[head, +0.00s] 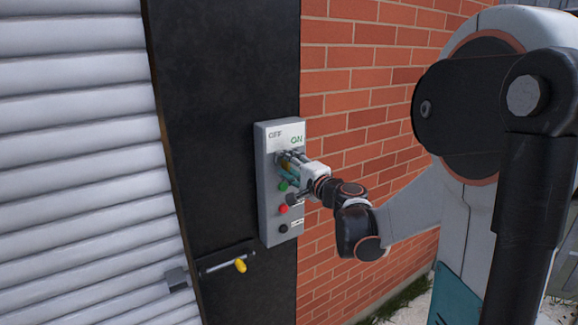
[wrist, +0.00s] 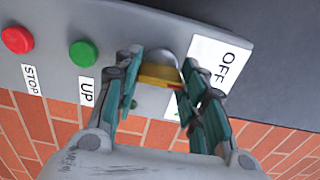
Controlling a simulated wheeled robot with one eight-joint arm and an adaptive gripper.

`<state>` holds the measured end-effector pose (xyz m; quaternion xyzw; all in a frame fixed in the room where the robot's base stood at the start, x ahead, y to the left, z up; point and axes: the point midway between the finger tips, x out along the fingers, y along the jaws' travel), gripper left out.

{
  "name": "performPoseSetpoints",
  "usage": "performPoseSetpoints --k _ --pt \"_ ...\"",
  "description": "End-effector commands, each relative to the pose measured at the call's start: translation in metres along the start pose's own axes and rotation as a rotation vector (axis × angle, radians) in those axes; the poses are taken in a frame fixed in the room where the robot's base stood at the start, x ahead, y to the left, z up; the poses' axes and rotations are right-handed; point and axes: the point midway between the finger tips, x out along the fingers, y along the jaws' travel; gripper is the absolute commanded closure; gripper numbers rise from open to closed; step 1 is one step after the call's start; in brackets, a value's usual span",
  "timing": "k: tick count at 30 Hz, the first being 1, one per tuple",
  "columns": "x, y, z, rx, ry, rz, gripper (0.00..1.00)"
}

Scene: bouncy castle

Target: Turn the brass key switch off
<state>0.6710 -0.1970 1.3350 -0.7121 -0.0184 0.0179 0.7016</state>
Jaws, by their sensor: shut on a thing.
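The grey control box (head: 265,215) is mounted on the black door post, with OFF at the upper left and ON at the upper right. My gripper (head: 287,165) reaches it from the right, just below these labels. In the wrist view, my gripper (wrist: 161,78) has its teal-padded fingers on both sides of the brass key (wrist: 158,76), shut on it. The key sits at a round grey switch beside the white OFF label (wrist: 222,65). In the head view the fingers mostly hide the key. I cannot tell exactly which mark it points to.
Below the key are a green UP button (head: 283,187), a red STOP button (head: 283,209) and a black button (head: 283,229). A bolt with a yellow knob (head: 240,265) is lower left. A ribbed shutter (head: 75,170) is left, a brick wall (head: 350,95) right.

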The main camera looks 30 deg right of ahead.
Motion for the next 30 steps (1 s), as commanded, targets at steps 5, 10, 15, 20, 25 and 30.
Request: performPoseSetpoints --k 5,10,15,20,25,30 --pt "-0.001 0.001 0.001 -0.003 -0.001 0.001 0.86" --pt "-0.001 0.001 0.001 -0.002 -0.001 0.001 0.48" --pt "0.0 0.001 0.001 -0.001 -0.001 0.001 0.42" --pt "0.0 0.0 0.0 -0.001 -0.001 0.001 0.42" --pt "-0.011 0.0 0.0 0.0 0.0 0.001 0.42" --pt "-0.038 0.0 0.0 -0.001 0.001 0.001 0.42"
